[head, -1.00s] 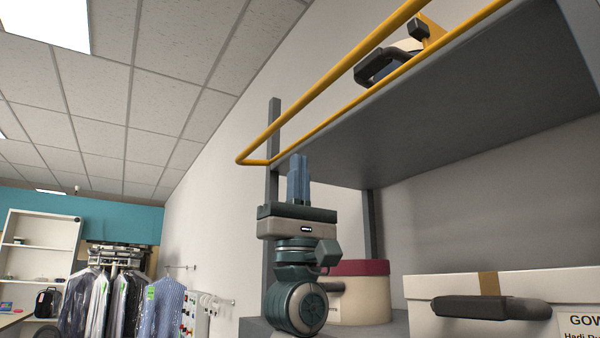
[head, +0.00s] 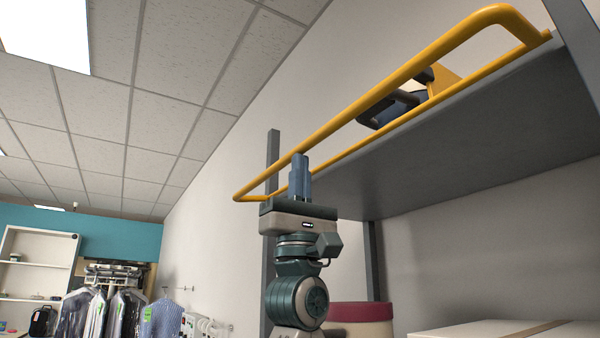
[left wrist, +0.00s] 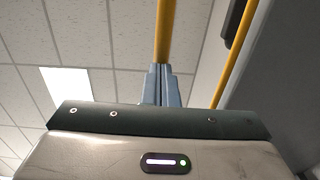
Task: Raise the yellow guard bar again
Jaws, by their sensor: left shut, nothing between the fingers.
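The yellow guard bar (head: 400,77) runs along the front of the grey shelf (head: 450,150) in the head view, its long rail slanting from upper right to lower left. My left gripper (head: 299,165) points straight up near the bar's left end, fingers shut and empty. Its fingertips overlap the rail in the picture. In the left wrist view, the guard bar (left wrist: 165,30) rises from just behind the shut fingertips (left wrist: 159,72); I cannot tell whether they touch. My right gripper is in neither view.
A dark-handled object (head: 395,105) sits on the shelf behind the bar. Grey posts (head: 272,160) hold the shelf. Below stand a round cream box with a red lid (head: 360,312) and a white box (head: 500,330). Bagged clothes (head: 110,312) hang far left.

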